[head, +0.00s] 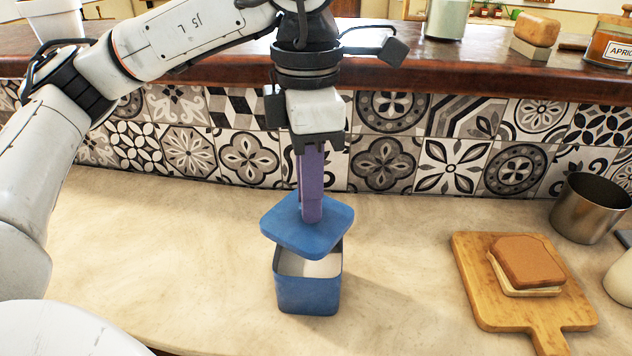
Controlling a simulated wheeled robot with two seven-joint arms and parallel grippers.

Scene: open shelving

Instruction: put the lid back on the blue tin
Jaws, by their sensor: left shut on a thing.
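The blue tin (308,295) stands upright on the pale counter in the middle of the head view, its top open and a white inside showing. The blue lid (290,238) is a square with rounded corners, held above the tin and slightly tilted. It covers the back of the tin's opening from view, and a gap shows at the front. My left gripper (311,215) comes down from above, its purple fingers shut on the lid near the middle of its top. The exact grip point is partly hidden by the fingers. My right gripper is not in view.
A wooden board (480,290) with a sandwich (525,265) lies to the right. A metal pot (590,208) stands behind it. A raised dark wooden shelf (430,70) with jars runs along the back above the patterned tiles. The counter left of the tin is clear.

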